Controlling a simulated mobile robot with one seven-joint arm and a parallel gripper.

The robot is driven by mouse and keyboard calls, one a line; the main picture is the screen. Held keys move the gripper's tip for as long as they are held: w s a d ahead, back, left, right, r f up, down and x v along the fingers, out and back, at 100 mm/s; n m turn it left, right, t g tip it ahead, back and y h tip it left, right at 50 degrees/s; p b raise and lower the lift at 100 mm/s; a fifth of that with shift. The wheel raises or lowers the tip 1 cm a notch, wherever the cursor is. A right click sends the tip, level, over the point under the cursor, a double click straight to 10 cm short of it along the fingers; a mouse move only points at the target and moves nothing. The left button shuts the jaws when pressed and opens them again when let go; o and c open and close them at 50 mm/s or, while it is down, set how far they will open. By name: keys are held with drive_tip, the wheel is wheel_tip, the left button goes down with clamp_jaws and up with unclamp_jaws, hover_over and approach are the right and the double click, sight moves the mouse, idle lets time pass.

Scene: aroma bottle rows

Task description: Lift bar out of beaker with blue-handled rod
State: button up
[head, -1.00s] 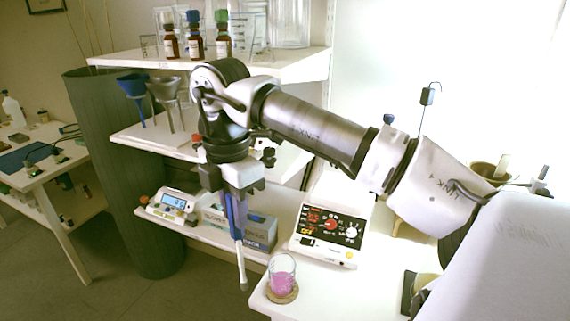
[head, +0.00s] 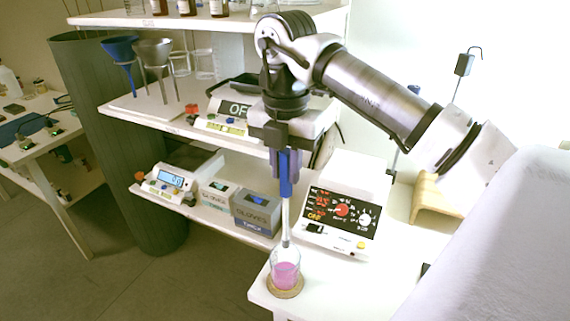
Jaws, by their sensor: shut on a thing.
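My gripper (head: 286,160) points down and is shut on the blue handle (head: 286,175) of the rod. The rod's pale shaft (head: 285,218) hangs upright below it. The rod's lower tip is at the mouth of the beaker (head: 285,256) in the picture; I cannot tell whether it is inside the rim or just above or behind it. The beaker is clear glass with pink liquid (head: 285,275) and stands on a round cork mat (head: 285,292) near the front left edge of the white table. I cannot make out a bar in the liquid.
A white stirrer device (head: 345,212) with a dark panel stands right behind the beaker. A glove box (head: 256,211) and a scale (head: 167,186) stand on the shelf at left. Funnels (head: 121,52) and another scale (head: 224,124) are on the shelf above.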

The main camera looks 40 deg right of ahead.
drive_tip(key=shift+f+b, duration=3.65)
drive_tip(key=shift+f, duration=2.25)
drive_tip(key=shift+r, duration=0.1)
drive_tip(key=shift+r+p, duration=4.45)
drive_tip(key=shift+r, duration=2.4)
